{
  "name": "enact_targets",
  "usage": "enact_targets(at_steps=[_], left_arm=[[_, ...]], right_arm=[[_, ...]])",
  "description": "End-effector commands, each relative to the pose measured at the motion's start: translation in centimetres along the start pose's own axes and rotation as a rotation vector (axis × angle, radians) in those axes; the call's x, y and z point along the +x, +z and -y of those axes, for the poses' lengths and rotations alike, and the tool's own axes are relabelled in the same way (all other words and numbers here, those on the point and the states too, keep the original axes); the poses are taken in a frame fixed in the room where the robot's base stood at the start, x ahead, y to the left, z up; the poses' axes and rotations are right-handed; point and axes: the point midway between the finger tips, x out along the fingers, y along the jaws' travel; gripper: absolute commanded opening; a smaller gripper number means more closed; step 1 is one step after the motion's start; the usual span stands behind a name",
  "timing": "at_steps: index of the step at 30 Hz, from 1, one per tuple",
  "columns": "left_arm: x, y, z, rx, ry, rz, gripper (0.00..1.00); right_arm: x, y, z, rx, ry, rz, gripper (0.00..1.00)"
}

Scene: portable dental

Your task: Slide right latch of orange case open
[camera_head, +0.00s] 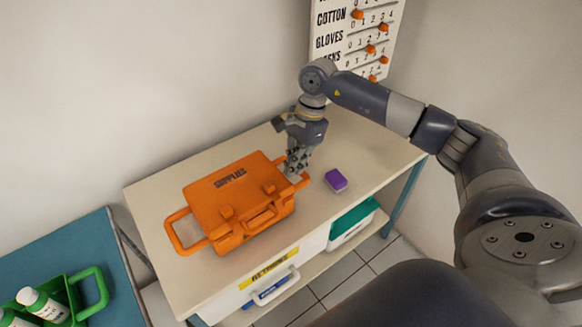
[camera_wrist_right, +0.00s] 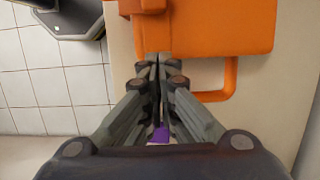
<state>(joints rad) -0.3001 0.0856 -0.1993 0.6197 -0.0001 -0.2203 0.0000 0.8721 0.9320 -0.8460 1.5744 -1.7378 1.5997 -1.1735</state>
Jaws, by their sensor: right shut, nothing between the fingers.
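The orange case (camera_head: 240,199) lies closed on the cream table, its lid marked "SUPPLIES". Its front side, with a handle (camera_head: 262,219) and two latches, faces me. The right latch (camera_head: 268,187) and the left latch (camera_head: 227,212) show as small orange blocks at the lid's front edge. My right gripper (camera_head: 297,170) points down at the case's right end, by the right side handle (camera_head: 303,181). In the right wrist view, its shut, empty fingers (camera_wrist_right: 158,62) are close to the case's edge (camera_wrist_right: 215,35); contact cannot be told. My left gripper is not in view.
A purple block (camera_head: 335,180) lies on the table right of the case. A green container (camera_head: 352,222) and a white drawer (camera_head: 268,287) are under the tabletop. A blue table with a green caddy (camera_head: 92,288) and bottles stands at lower left. A wall chart (camera_head: 357,38) hangs behind.

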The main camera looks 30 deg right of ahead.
Motion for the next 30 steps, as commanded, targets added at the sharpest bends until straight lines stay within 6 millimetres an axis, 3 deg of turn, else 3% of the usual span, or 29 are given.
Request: enact_targets(at_steps=[8, 16, 21, 30], left_arm=[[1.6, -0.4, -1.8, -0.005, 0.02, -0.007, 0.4], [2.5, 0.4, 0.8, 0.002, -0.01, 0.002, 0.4], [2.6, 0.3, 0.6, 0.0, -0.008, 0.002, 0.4], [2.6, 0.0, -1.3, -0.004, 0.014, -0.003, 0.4]], right_arm=[[-4.5, 0.0, 0.1, -0.001, -0.006, 0.0, 0.0], [-8.8, -0.1, 0.1, 0.0, -0.004, -0.001, 0.0], [-9.9, 0.0, 0.0, 0.0, -0.002, -0.001, 0.0], [-10.1, 0.0, 0.0, 0.0, -0.001, -0.001, 0.0]])
